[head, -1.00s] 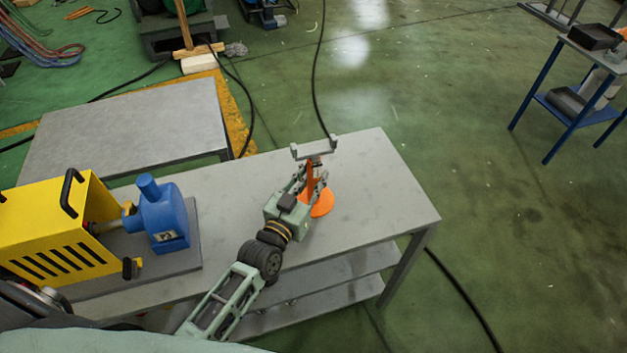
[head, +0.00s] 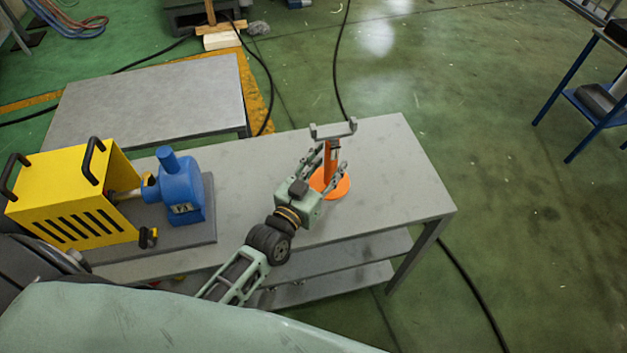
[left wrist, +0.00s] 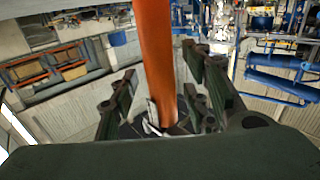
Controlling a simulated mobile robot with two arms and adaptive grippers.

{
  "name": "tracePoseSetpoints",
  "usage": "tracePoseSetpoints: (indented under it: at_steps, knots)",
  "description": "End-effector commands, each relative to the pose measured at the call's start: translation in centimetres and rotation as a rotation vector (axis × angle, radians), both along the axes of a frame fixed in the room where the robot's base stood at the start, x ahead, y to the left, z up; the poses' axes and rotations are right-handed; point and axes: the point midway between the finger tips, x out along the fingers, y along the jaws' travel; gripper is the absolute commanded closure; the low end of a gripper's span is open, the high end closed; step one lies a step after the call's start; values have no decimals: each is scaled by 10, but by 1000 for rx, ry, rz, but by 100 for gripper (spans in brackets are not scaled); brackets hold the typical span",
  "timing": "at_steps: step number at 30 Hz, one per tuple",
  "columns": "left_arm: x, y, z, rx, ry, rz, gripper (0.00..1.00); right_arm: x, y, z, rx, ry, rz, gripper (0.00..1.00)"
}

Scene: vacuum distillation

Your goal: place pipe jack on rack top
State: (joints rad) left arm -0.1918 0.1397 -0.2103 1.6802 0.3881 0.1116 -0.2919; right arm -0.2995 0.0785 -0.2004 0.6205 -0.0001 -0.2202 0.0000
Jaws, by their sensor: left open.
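The pipe jack (head: 331,170) has an orange round base, an orange post and a grey forked head. It stands upright on the grey rack top (head: 400,165), right of the pump. My left gripper (head: 328,162) is open, with its fingers on either side of the post. In the left wrist view the orange post (left wrist: 157,60) rises between the spread fingers, with gaps showing on both sides. Part of the base is hidden behind the gripper. My right gripper is not in view.
A yellow machine (head: 70,195) joined to a blue pump (head: 181,190) stands on a dark plate at the rack's left. The rack's right end is bare. A lower grey table (head: 150,105) is behind, and a blue-framed cart (head: 590,115) is far right.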

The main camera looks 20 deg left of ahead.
Motion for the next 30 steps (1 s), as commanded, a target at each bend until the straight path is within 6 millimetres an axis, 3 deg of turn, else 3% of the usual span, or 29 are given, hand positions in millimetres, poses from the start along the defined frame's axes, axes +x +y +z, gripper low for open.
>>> tracePoseSetpoints:
  at_steps: [6,13,18,30]
  knots:
    - [-49,10,-3,1,4,0,57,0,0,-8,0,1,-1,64]
    - [-87,17,-2,1,2,0,57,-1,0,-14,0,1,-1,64]
    - [-97,19,0,0,-1,0,57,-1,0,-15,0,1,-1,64]
    - [-99,18,0,2,10,-4,57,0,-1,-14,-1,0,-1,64]
